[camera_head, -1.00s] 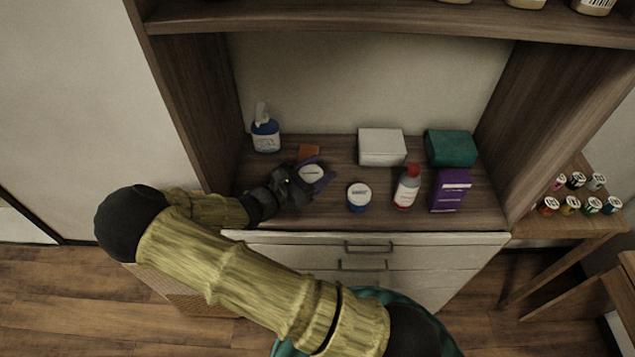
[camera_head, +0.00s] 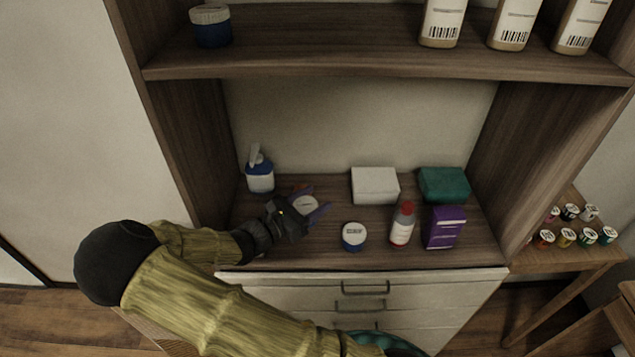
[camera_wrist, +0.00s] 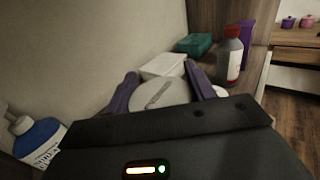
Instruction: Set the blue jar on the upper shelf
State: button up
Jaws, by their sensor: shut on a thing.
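My gripper (camera_head: 308,211) is shut on a jar with a round white lid (camera_head: 305,204), at the left part of the lower surface. The lid also shows between the purple fingers in the wrist view (camera_wrist: 160,93). The jar's body is mostly hidden, and I cannot tell whether its base touches the surface. A second white-lidded blue jar (camera_head: 353,238) stands to the right, apart from my gripper. The upper shelf (camera_head: 330,50) carries another white-lidded blue jar (camera_head: 211,30) at its left end.
A blue pump bottle (camera_head: 260,177) stands behind left of my gripper. A white box (camera_head: 375,186), green box (camera_head: 444,185), red-capped bottle (camera_head: 401,226) and purple box (camera_head: 443,228) stand right. Tall bottles (camera_head: 440,22) occupy the upper shelf's right; its middle is clear.

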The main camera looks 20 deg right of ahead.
jog(key=shift+d+r+n+t, duration=0.35)
jog(key=shift+d+n+t, duration=0.05)
jog(key=shift+d+t, duration=0.1)
jog(key=n+t+y, duration=0.1)
jog(key=t, duration=0.1)
jog(key=n+t+y, duration=0.1)
jog(key=n+y, duration=0.1)
jog(key=w+f+n+t+y, duration=0.1)
jog(key=t, duration=0.1)
jog(key=shift+a+n+t+y, duration=0.15)
jog(key=shift+n+t+y, duration=0.15)
jog(key=f+n+t+y, duration=0.1)
jog(key=f+y, duration=0.1)
jog(key=a+f+n+t+y, duration=0.1)
jog(key=f+n+y, duration=0.1)
jog(key=s+a+f+n+t+y, duration=0.1)
jog(key=f+y, duration=0.1)
jog(key=shift+a+n+t, duration=0.2)
jog(key=shift+n+t, duration=0.1)
jog(key=shift+s+a+f+y, duration=0.1)
jog(key=shift+f+y, duration=0.2)
jog(key=shift+y, duration=0.1)
